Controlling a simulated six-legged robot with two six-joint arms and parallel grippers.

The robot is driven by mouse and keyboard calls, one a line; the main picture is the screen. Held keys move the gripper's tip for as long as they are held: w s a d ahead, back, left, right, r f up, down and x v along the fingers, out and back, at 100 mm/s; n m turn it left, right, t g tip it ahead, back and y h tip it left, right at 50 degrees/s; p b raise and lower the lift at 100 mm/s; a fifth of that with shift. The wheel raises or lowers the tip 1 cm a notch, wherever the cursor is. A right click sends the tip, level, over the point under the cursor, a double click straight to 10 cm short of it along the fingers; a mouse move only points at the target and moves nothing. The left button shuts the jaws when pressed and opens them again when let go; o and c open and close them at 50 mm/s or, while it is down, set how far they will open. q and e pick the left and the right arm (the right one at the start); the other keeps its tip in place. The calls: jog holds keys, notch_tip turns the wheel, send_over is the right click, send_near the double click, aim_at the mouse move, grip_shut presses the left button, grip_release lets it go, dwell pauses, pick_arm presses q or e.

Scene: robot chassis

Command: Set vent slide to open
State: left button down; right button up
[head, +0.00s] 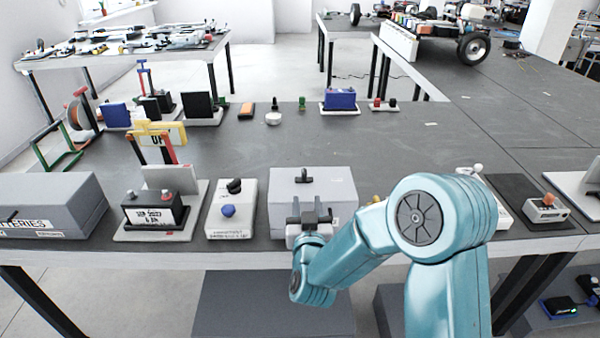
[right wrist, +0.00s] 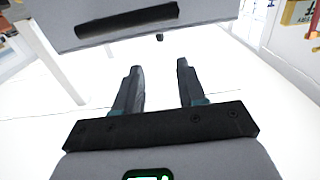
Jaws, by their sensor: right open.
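A light grey box (head: 312,188) stands near the front edge of the workbench, with a small black knob (head: 304,176) on its top; it looks like the vent slide unit, but its label is too small to read. My right gripper (head: 309,214) is in front of this box and hides part of its front. In the right wrist view, the two fingers (right wrist: 157,68) are apart with nothing between them. A grey body with a long dark slot (right wrist: 127,20) lies beyond the fingertips, and a small dark piece (right wrist: 159,37) shows below it. My left gripper is out of view.
A white switch box (head: 231,208) with a black knob and blue button stands left of the grey box. A black labelled unit (head: 155,214) and a batteries case (head: 45,205) are further left. Bare bench top (head: 260,145) lies behind.

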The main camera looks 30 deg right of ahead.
aim_at(305, 175)
jog(key=p+x, duration=0.1)
jog(key=x, duration=0.9)
jog(key=shift+w+d+p, duration=0.25)
jog(key=shift+w+p, duration=0.05)
jog(key=shift+p, duration=0.1)
jog(key=shift+w+d, duration=0.25)
jog(key=shift+w, duration=0.3)
grip_shut()
jog(key=shift+d, duration=0.1)
